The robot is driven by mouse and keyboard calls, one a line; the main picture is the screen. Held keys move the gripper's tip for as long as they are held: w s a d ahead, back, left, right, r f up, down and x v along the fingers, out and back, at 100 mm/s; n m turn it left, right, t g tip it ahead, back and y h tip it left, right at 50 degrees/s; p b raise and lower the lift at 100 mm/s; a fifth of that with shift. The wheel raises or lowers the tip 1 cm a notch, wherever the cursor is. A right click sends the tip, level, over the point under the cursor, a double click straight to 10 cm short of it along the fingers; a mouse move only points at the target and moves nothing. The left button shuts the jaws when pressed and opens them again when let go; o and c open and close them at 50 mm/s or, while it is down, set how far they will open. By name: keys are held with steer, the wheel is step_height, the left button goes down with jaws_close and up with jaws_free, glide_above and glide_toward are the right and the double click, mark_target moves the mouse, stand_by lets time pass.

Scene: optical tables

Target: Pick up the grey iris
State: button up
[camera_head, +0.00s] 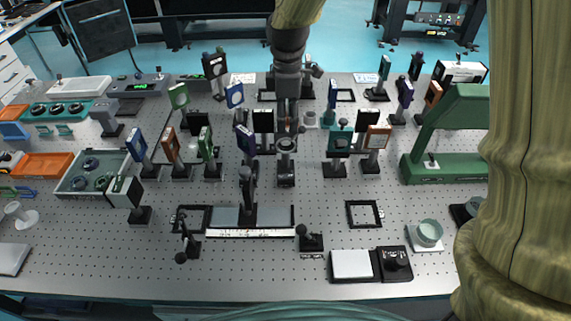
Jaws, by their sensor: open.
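My gripper (287,122) hangs from my arm over the middle of the optical table, pointing down, with its fingers small and partly lost among the mounts. A grey round-topped piece on a dark post (286,146) stands just below it in the picture; it may be the grey iris, but its opening is too small to make out. I cannot tell whether the fingers touch it. Nothing is visibly lifted. Other upright mounts stand close on both sides, including a dark blue one (245,139) at left and a teal one (341,139) at right.
The perforated table (300,268) is crowded at centre and back. A green C-shaped frame (447,168) stands at right. An orange tray (42,165) and a grey tray (75,186) lie at left. A white-topped plate (351,264) lies at front right. The front left is mostly clear.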

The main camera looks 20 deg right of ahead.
mark_target(287, 131)
step_height(287, 131, down, 4)
steer(key=shift+w+r+p, duration=0.15)
steer(key=shift+p, duration=0.15)
steer(key=shift+f, duration=0.5)
steer(key=shift+w+a+f+p, duration=0.1)
steer(key=shift+f+p, duration=0.45)
steer(key=shift+f, duration=0.85)
steer(key=shift+w+f+p, duration=0.1)
steer(key=shift+f+p, duration=0.45)
steer(key=shift+f, duration=0.8)
jaws_close()
